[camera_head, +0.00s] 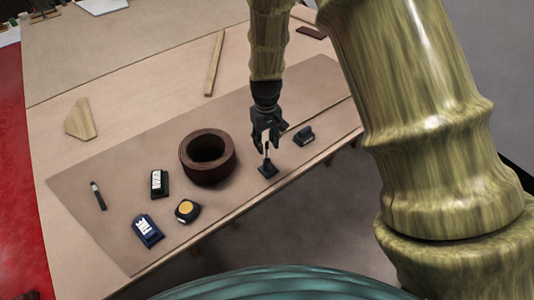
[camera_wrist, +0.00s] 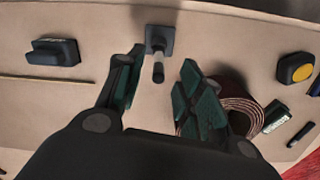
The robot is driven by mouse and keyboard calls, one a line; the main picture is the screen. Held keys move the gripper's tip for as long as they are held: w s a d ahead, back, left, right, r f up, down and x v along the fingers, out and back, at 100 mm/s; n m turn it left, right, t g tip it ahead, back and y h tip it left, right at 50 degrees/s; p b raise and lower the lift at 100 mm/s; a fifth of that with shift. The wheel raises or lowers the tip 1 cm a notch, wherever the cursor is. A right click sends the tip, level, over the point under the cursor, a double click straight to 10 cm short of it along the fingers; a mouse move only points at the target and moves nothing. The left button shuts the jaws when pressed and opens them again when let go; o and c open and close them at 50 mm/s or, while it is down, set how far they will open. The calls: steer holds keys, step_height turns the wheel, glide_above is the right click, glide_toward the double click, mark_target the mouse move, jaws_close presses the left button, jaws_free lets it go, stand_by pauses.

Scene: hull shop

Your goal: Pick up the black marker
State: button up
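The black marker (camera_head: 98,196) lies on the brown mat near its left end, a slim dark stick with a greyer upper end. In the wrist view the marker (camera_wrist: 301,133) lies at the right edge, well away from my fingers. My gripper (camera_head: 266,147) is open, with its fingers pointing down near the mat's front right edge. In the wrist view my gripper (camera_wrist: 162,62) shows its two green-padded fingers spread apart with nothing clasped. A small square dark block with an upright stem (camera_head: 267,169) stands under the fingertips; the stem (camera_wrist: 158,70) shows between them.
A brown roll (camera_head: 224,170) stands mid-mat. Left of it are a black white-labelled item (camera_head: 157,186), a blue block (camera_head: 147,231) and a yellow-faced tape measure (camera_head: 187,210). A black block (camera_head: 304,137) lies right of my gripper. Wood pieces (camera_head: 80,120) lie behind the mat.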

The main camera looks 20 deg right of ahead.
mark_target(267, 149)
steer(key=shift+d+f+p, duration=0.15)
steer(key=shift+f+p, duration=0.5)
steer(key=shift+f, duration=1.3)
steer(key=shift+c, duration=0.4)
jaws_close()
steer(key=shift+s, duration=0.1)
